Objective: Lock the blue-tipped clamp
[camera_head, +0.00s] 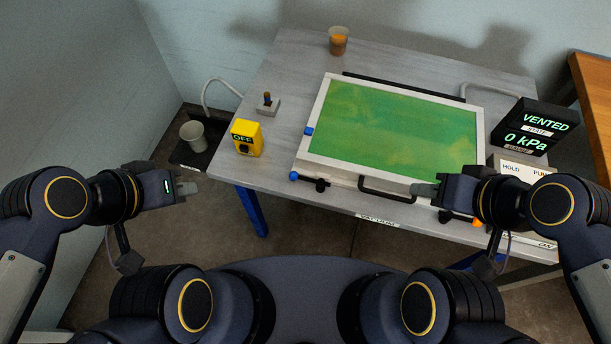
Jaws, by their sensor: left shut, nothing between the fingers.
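The blue-tipped clamp (319,184) is at the front left corner of the framed green bath (390,124). Its dark lever lies along the front edge, and its blue tip (294,176) points left. My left gripper (193,188) is shut and empty. It is off the table's left side, well to the left of the clamp. My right gripper (422,190) is over the bath's front right edge, pointing left, far to the right of the blue tip. I cannot tell whether its fingers are apart.
An orange-tipped part (477,222) shows beneath my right gripper. A black handle (384,189) spans the front centre. A yellow OFF box (246,138) and a small switch (267,104) stand left. A display (534,126) reads VENTED, 0 kPa. A cup (338,41) stands at the back.

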